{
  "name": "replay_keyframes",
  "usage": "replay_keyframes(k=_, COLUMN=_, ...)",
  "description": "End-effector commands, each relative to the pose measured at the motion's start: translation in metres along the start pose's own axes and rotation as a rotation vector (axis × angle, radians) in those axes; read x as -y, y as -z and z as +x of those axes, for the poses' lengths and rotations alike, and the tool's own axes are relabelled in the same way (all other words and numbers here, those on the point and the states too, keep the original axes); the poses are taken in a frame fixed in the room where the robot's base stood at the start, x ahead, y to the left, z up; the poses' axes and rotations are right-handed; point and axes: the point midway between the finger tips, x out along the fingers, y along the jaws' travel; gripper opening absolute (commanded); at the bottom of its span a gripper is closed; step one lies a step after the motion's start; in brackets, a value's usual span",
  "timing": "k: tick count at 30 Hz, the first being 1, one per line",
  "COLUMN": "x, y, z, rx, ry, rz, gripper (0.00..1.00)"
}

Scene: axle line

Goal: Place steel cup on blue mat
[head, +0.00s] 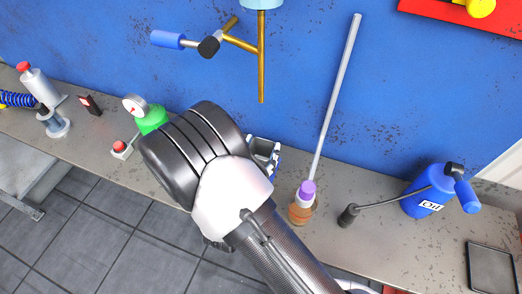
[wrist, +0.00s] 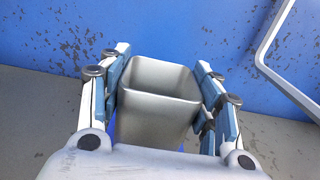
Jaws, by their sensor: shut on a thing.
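The steel cup (wrist: 155,112) is a squarish, open-topped grey vessel, upright and empty-looking in the wrist view. My gripper (wrist: 163,62) is shut on it, with one blue-and-white finger against each side. In the head view my gripper (head: 266,157) is mostly hidden behind my arm, and only a bit of the cup's rim shows. Slivers of bright blue show low beside the cup in the wrist view. I cannot tell whether they belong to the blue mat, which is not otherwise clear in either view.
A brown bottle with a purple cap (head: 304,200) stands just right of my gripper, with a long grey rod rising behind it. A blue oil can (head: 428,192) and a dark tray (head: 492,268) are farther right. A green gauge (head: 152,119) and a red button (head: 120,147) are left.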

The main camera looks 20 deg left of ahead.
Motion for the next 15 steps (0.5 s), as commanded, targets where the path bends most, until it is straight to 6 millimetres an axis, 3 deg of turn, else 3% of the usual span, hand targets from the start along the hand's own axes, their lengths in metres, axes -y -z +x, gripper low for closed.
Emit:
replay_keyframes(k=7, x=0.0001, y=0.0042, z=0.0000, rx=0.000, ry=0.000, rz=-0.001, gripper=0.28)
replay_keyframes(k=8, x=0.0001, y=0.0033, z=-0.0001, rx=0.000, ry=0.000, rz=-0.001, gripper=0.60)
replay_keyframes(k=15, x=0.0001, y=0.0026, z=-0.0001, rx=0.000, ry=0.000, rz=-0.001, gripper=0.76)
